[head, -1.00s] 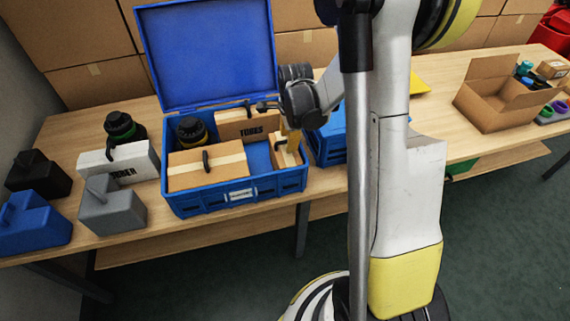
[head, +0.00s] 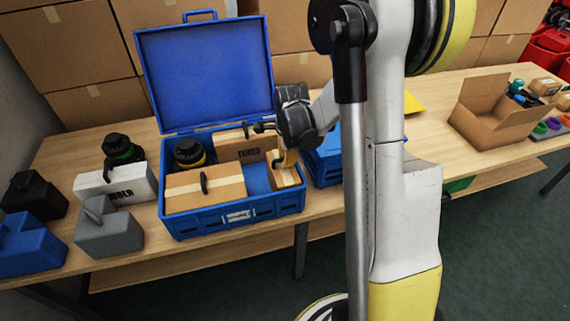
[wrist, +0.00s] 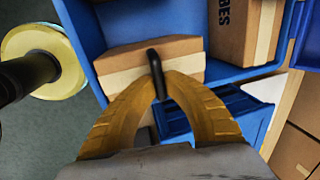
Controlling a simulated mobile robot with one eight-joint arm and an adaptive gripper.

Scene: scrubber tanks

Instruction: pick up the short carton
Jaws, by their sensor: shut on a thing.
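The short carton (head: 287,176) is a small brown box with a pale tape band and a black loop handle. It stands in the right front corner of the open blue box (head: 238,217). My gripper (head: 286,158) is over it, its yellow fingers shut on the black handle. The wrist view shows both fingertips (wrist: 160,76) meeting at the handle, with the carton (wrist: 125,75) right beyond them. The carton looks level and still within the box walls. I cannot tell whether its underside touches the box floor.
The blue box also holds a taped carton (head: 205,188), a TUBES carton (head: 243,148) and a black-and-yellow bottle (head: 189,154). Its lid (head: 205,65) stands open behind. A second blue container (head: 325,165) is close on the right. Grey and blue jugs and a white carton stand left.

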